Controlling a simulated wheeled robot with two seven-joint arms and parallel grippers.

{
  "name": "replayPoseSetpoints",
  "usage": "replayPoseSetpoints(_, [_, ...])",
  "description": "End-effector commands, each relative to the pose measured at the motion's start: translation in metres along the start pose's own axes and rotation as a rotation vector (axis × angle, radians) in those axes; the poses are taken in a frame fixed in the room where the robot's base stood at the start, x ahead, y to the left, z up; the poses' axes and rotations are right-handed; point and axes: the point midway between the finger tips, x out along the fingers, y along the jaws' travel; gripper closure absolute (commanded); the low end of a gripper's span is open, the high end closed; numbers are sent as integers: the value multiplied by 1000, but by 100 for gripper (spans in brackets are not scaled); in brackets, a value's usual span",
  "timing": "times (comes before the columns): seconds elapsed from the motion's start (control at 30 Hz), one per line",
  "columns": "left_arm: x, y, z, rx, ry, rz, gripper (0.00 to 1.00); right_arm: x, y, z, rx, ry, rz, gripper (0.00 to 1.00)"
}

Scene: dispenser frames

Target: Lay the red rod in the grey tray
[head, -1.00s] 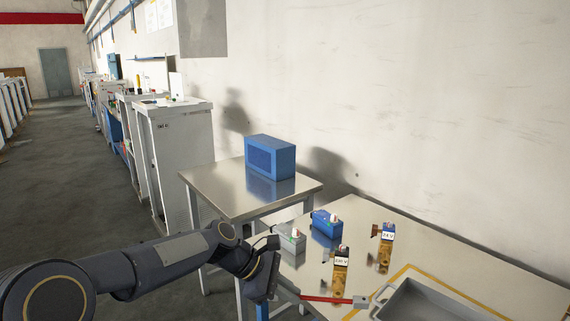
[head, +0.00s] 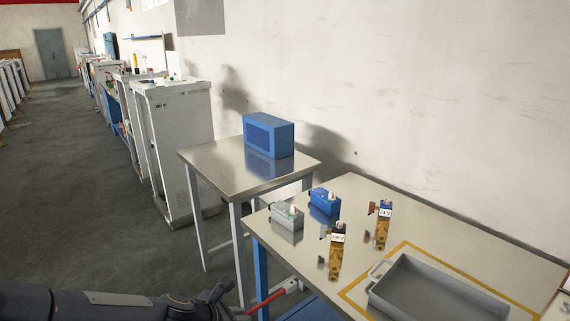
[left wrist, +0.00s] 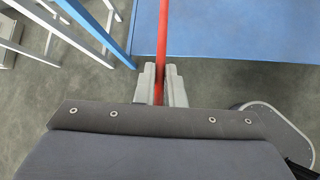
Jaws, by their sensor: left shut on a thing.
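The red rod (head: 265,300) has a pale block at its far end and is held by my left gripper (head: 238,312) at the bottom of the head view. In the left wrist view the gripper (left wrist: 160,88) is shut on the red rod (left wrist: 162,38), which runs away from it between the fingers. The rod is off the table's front left side, above a blue surface and the floor. The grey tray (head: 377,303) lies on the table to the right, within a yellow outline, and looks empty. My right gripper is not in view.
The table (head: 300,250) carries a grey box (head: 287,217), a blue box (head: 325,202) and two labelled brass-coloured pieces (head: 336,262), (head: 382,230) behind the tray. A smaller steel table (head: 215,168) with a blue case (head: 270,136) stands behind. A wall closes the right side.

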Motion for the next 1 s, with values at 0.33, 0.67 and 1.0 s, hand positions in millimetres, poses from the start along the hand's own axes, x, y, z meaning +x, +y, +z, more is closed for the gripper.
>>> replayPoseSetpoints(0.33, [-2,4,-55,-188,54,180,100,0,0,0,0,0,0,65])
replayPoseSetpoints(0.67, [-3,10,-117,-413,115,407,100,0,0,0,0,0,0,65])
replayPoseSetpoints(1.0, [3,6,-133,-447,134,456,100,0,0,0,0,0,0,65])
